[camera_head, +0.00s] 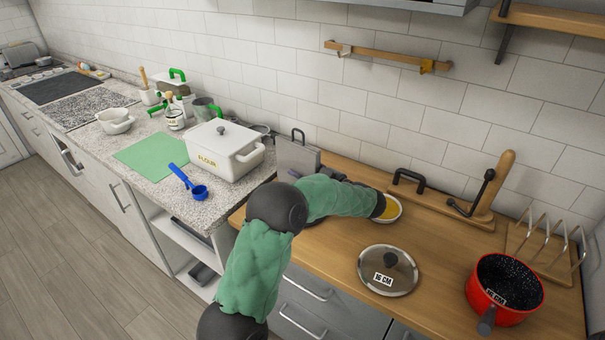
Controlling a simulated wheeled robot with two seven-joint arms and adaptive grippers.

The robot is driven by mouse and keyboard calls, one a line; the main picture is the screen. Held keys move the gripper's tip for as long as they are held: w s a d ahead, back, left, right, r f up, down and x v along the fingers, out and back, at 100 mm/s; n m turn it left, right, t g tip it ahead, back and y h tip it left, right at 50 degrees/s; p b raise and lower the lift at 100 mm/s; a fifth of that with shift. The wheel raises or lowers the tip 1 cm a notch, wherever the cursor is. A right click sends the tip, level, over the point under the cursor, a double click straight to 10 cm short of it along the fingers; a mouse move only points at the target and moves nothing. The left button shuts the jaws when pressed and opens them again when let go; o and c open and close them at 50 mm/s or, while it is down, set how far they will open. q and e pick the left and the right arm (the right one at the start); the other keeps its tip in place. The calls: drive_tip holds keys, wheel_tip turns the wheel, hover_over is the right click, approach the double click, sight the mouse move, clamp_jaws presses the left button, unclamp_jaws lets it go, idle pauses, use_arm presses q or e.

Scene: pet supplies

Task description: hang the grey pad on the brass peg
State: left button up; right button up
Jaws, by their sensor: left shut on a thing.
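The grey pad (297,155) stands upright near the left end of the wooden counter, with a dark loop (298,134) at its top. My left gripper (322,174) is shut on the pad's lower right part; my green-sleeved arm hides much of the gripper and the pad's bottom edge. The brass peg (427,66) is at the right end of a wooden rail (385,55) on the tiled wall, above and to the right of the pad, and looks empty. A pale peg (345,50) is near the rail's left end. My right gripper is not in view.
Left of the pad is a white flour bin (222,150). On the wooden counter are a bowl with yellow contents (392,208), a pot lid (388,270), a red pot (504,288), a board with a black handle (430,193) and a wire rack (548,245). The wall below the rail is clear.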

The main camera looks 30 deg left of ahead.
use_arm(q)
drive_tip(key=shift+r, duration=0.15)
drive_tip(key=shift+f+b, duration=0.25)
drive_tip(key=shift+b, duration=0.1)
drive_tip(key=o, duration=1.3)
